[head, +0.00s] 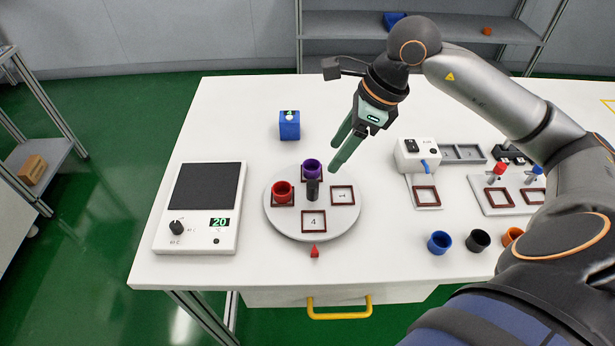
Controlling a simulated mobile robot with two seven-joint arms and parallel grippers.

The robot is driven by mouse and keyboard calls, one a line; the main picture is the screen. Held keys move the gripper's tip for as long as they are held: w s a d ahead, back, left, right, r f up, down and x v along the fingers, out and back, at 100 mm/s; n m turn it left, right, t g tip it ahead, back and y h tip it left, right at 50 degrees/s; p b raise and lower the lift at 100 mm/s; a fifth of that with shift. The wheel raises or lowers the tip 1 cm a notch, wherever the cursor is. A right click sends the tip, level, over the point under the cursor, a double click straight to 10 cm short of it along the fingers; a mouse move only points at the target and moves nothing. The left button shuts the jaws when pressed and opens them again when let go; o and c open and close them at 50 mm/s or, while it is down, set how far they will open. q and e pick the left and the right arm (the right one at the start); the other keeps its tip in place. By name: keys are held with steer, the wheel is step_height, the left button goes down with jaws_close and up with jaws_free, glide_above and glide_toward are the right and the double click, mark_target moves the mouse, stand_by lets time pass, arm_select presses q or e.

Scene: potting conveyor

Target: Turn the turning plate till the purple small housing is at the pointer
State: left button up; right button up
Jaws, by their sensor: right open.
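The round white turning plate (328,224) lies on the table, with square dark-framed spots and a dark post (313,190) at its middle. The purple small housing (312,168) stands on the spot at the far side of the plate. A red housing (281,191) stands on the left spot. The near spot, marked 4, and the right spot are empty. The red pointer (315,251) is at the near edge of the plate, by the spot marked 4. My right gripper (337,155) is open and empty, above the far right of the plate, pointing down-left. My left gripper is not in view.
A hot plate (201,207) with a display of 20 stands left of the plate. A blue block (289,125) stands behind it. A white device (415,155), blue (439,242), black (478,240) and orange (512,236) housings are to the right.

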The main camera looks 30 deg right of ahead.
mark_target(314, 183)
steer(key=x, duration=1.1)
steer(key=shift+a+f, duration=0.2)
jaws_close()
stand_by(1.0)
